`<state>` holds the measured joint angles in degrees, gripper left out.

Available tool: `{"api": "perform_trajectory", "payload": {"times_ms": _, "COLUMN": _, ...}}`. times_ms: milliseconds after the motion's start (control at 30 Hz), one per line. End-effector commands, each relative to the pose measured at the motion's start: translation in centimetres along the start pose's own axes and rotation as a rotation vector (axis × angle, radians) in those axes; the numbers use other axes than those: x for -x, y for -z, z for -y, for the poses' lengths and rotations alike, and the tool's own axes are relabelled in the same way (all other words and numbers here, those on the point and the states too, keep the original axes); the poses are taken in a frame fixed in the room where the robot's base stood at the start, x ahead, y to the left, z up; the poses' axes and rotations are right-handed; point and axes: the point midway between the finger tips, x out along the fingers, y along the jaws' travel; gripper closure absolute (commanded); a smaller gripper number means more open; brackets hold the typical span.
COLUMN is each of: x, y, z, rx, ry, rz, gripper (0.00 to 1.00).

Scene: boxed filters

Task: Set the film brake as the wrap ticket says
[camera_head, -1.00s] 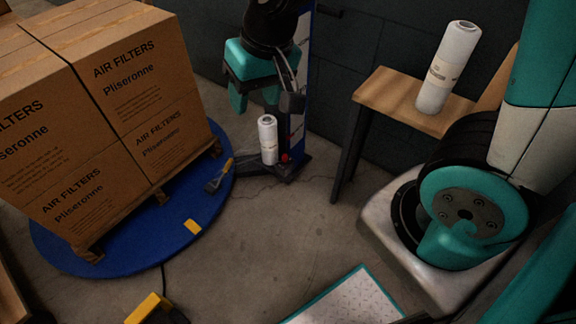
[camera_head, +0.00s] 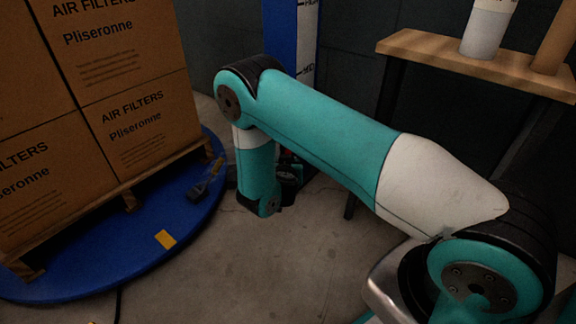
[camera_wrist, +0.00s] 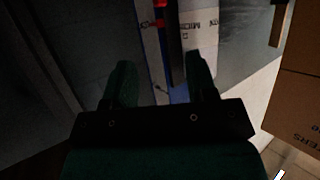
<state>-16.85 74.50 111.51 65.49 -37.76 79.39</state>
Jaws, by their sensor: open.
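The wrapper's blue mast (camera_head: 281,28) stands behind my arm in the head view, with a white lettered strip (camera_head: 307,38) on it. In the wrist view the lettered strip (camera_wrist: 201,28) lies beyond my right finger, its print too dim to read surely. A red part (camera_wrist: 161,12) shows next to it; I cannot tell whether it is the film brake. My gripper (camera_wrist: 161,78) is open and empty, its two dark fingers apart and pointing toward the mast. I cannot make out a wrap ticket.
Stacked air filter boxes (camera_head: 130,85) stand on a pallet on the blue turntable (camera_head: 150,254) at left. A wooden bench (camera_head: 420,49) at right bears a white film roll (camera_head: 484,38) and a brown tube (camera_head: 554,45). Grey floor between is clear.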

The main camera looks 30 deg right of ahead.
Motion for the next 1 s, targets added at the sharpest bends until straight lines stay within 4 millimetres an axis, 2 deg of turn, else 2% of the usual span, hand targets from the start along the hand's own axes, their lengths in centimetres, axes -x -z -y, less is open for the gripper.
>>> {"api": "perform_trajectory", "payload": {"times_ms": 67, "x": -0.6, "y": -0.7, "z": 0.0, "rx": 0.001, "ry": 0.007, "rz": -0.009, "gripper": 0.48}}
{"api": "perform_trajectory", "payload": {"times_ms": 267, "x": -3.5, "y": -0.6, "z": -0.1, "rx": -0.003, "ry": 0.006, "rz": -0.014, "gripper": 0.48}}
{"api": "perform_trajectory", "payload": {"times_ms": 600, "x": -11.4, "y": -0.8, "z": -0.1, "rx": -0.003, "ry": 0.003, "rz": -0.012, "gripper": 0.48}}
{"api": "perform_trajectory", "payload": {"times_ms": 800, "x": -15.2, "y": -0.6, "z": -0.1, "rx": 0.000, "ry": 0.005, "rz": -0.012, "gripper": 0.48}}
{"api": "perform_trajectory", "payload": {"times_ms": 1000, "x": -17.2, "y": -0.5, "z": 0.0, "rx": 0.002, "ry": 0.005, "rz": -0.009, "gripper": 0.48}}
